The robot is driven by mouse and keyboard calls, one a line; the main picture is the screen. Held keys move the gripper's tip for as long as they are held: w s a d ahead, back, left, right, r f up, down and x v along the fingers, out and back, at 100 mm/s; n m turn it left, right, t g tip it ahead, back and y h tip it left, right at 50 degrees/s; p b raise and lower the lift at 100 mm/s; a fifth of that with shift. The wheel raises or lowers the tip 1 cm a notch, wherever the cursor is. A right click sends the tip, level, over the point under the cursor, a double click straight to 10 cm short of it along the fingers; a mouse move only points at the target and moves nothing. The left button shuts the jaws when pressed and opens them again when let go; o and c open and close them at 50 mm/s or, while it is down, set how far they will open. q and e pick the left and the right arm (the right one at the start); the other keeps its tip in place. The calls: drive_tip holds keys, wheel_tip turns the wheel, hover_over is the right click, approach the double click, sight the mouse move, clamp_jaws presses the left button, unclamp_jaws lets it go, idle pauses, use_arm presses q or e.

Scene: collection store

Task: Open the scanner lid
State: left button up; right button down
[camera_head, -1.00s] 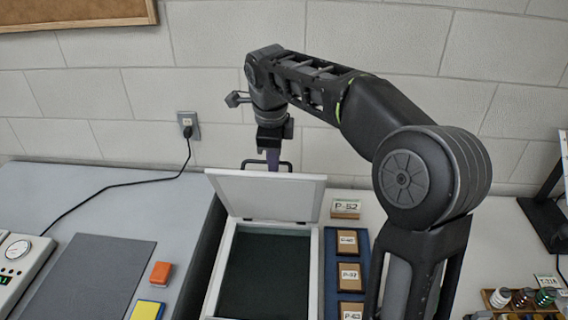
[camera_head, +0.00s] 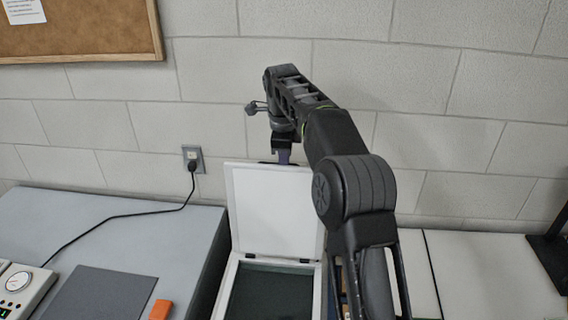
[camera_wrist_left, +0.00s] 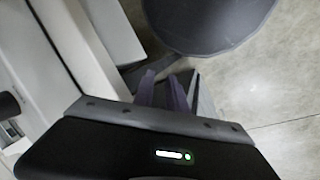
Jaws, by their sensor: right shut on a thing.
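The scanner (camera_head: 229,290) stands on the worktop with its dark glass bed (camera_head: 270,293) showing. Its white lid (camera_head: 275,210) is hinged at the back and stands raised, close to upright. My right gripper (camera_head: 284,157) is at the lid's top edge, shut on the lid handle (camera_head: 266,162); the lid and wrist partly hide the grip. My left gripper shows only in the left wrist view (camera_wrist_left: 162,92), its two purple fingers a little apart with nothing seen between them, away from the scanner.
A grey mat (camera_head: 100,295), an orange block (camera_head: 161,309) and a dial device (camera_head: 22,287) lie on the left table. A black cable runs to a wall outlet (camera_head: 193,158). The block wall stands close behind the lid. My right arm covers the items right of the scanner.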

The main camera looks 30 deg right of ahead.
drive_tip(key=shift+w+d+r, duration=0.2)
drive_tip(key=shift+w+d, duration=0.05)
drive_tip(key=shift+d, duration=0.3)
drive_tip(key=c, duration=1.5)
unclamp_jaws()
drive_tip(key=shift+w+d+f, duration=0.15)
drive_tip(key=shift+w+f, duration=0.1)
drive_tip(key=shift+w, duration=0.1)
use_arm(q)
drive_tip(key=shift+w+d, duration=0.15)
drive_tip(key=shift+w, duration=0.1)
drive_tip(key=shift+f, duration=0.1)
use_arm(e)
drive_tip(key=shift+s+a, duration=0.15)
drive_tip(key=shift+a, duration=0.1)
